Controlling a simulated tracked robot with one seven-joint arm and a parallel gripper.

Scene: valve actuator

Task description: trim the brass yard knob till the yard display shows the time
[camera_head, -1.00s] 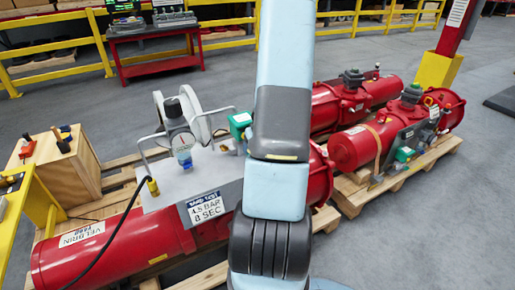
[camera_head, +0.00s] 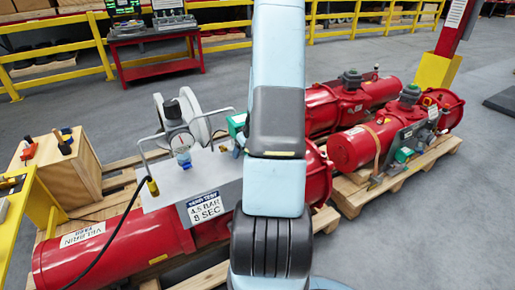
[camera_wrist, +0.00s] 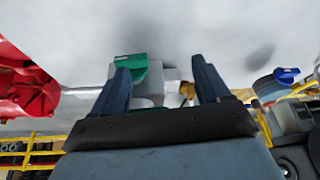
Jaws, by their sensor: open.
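My gripper (camera_wrist: 166,84) shows in the wrist view with its two dark fingers apart. Between and beyond the fingers is a grey fitting (camera_wrist: 149,88) with a green block (camera_wrist: 130,68). A small brass-coloured piece (camera_wrist: 187,90) sits beside the right finger, partly hidden; I cannot tell whether it is the yard knob or whether a finger touches it. In the head view my arm hides the gripper. A sign (camera_head: 205,207) on the grey test panel (camera_head: 165,188) reads 4.5 bar, 8 sec. A small dark screen with green marks (camera_head: 123,6) stands far back, unreadable.
A blue handle (camera_wrist: 287,75) is right of the fingers in the wrist view. The panel carries a gauge (camera_head: 181,140), hoses and a metal rail on a red actuator (camera_head: 115,250). More red actuators (camera_head: 365,145) lie on a pallet at right. Open floor lies behind.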

